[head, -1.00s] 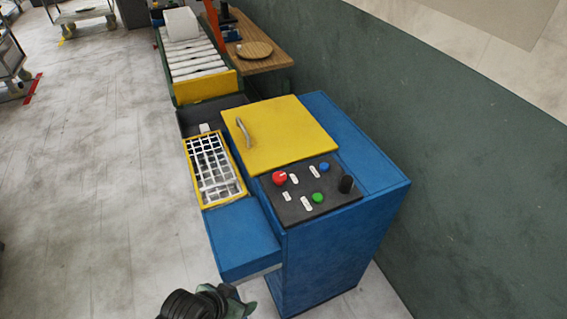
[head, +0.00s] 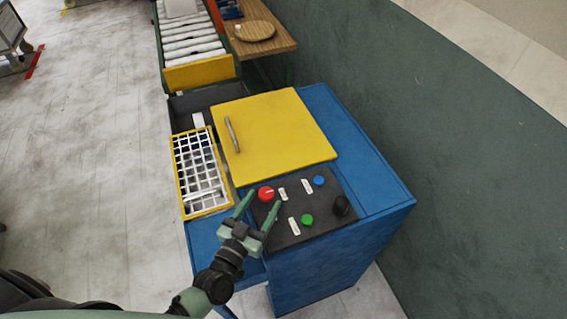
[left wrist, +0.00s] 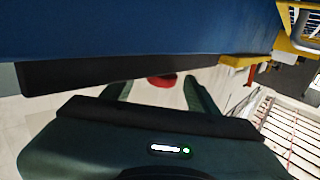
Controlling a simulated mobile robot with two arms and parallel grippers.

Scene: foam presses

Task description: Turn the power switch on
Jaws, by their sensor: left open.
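The control panel (head: 326,217) is a black plate on top of the blue machine. It carries a red round knob (head: 266,193) with a pale mark, which I take as the power switch; the labels are too small to read. My left gripper (head: 264,198) is open over the panel's left edge, one finger on each side of the red knob in the picture. I cannot tell whether it touches. In the left wrist view a red piece (left wrist: 162,80) shows between the open fingers, partly hidden by a dark edge. My right gripper is not in view.
The panel also has a blue button (head: 319,181), a green button (head: 307,220) and a black knob (head: 341,205). A yellow lid (head: 275,130) with a metal handle lies behind. A yellow-rimmed grid tray (head: 180,190) is at left, a roller conveyor (head: 190,40) farther back.

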